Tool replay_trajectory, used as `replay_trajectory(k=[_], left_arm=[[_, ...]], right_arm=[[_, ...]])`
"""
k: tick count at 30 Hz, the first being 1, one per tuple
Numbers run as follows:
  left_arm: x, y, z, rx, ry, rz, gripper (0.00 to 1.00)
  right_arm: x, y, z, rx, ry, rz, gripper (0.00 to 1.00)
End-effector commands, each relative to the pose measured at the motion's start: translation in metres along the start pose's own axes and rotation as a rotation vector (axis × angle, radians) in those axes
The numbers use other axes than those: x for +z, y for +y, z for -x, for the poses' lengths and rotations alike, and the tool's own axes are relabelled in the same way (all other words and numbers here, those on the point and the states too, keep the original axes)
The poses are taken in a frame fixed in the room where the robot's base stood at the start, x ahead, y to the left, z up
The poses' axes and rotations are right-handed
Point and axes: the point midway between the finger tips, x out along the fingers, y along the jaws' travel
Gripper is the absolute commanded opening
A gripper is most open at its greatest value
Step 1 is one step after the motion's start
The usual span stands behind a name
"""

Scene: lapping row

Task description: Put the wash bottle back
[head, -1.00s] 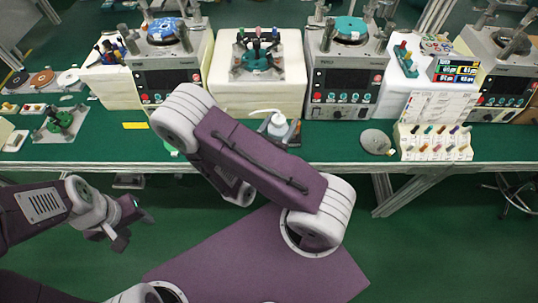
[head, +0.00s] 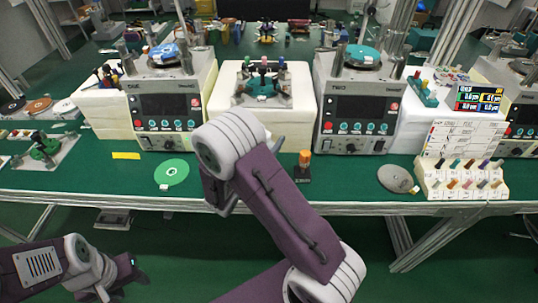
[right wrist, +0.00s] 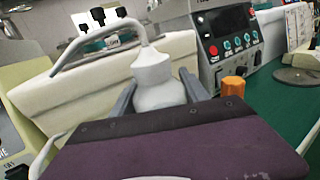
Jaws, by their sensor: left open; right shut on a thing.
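The white wash bottle (right wrist: 153,82), with a bent spout, stands out in the right wrist view between the two grey fingers of my right gripper (right wrist: 158,94). The gripper is shut on it. The bottle's lower part is hidden by my purple wrist housing. In the head view my right arm covers the bottle, so I cannot tell whether it touches the bench (head: 330,190). My left gripper (head: 136,271) is open and empty at the lower left, below and in front of the bench edge.
An orange-topped item (head: 304,160) stands just right of my right arm and also shows in the wrist view (right wrist: 233,87). A green disc (head: 172,172) lies to the left. Lapping machines (head: 168,105) (head: 358,105) flank a white block (head: 262,110) behind. A grey disc (head: 396,178) lies right.

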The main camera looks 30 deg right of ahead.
Motion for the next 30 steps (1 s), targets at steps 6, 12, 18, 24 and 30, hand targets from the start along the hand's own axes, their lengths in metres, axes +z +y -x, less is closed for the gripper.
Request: replay_trajectory(k=[6, 12, 18, 24, 30], left_arm=[[0.001, 0.000, -0.014, 0.000, 0.000, 0.000, 0.48], [0.004, -0.001, -0.041, 0.000, -0.001, 0.000, 0.48], [0.004, -0.001, -0.036, 0.000, 0.000, 0.000, 0.48], [0.004, -0.001, -0.038, 0.000, 0.000, 0.000, 0.48], [0.004, -0.001, -0.038, 0.000, 0.000, 0.000, 0.48]], right_arm=[[-0.015, 0.001, -0.001, 0.000, -0.001, 0.000, 0.00], [-0.045, 0.001, 0.000, 0.000, -0.001, 0.000, 0.00], [-0.040, 0.000, 0.000, 0.000, 0.000, 0.000, 0.00], [-0.043, 0.000, 0.000, -0.001, 0.001, 0.001, 0.75], [-0.043, 0.000, 0.000, -0.001, 0.000, 0.000, 0.75]])
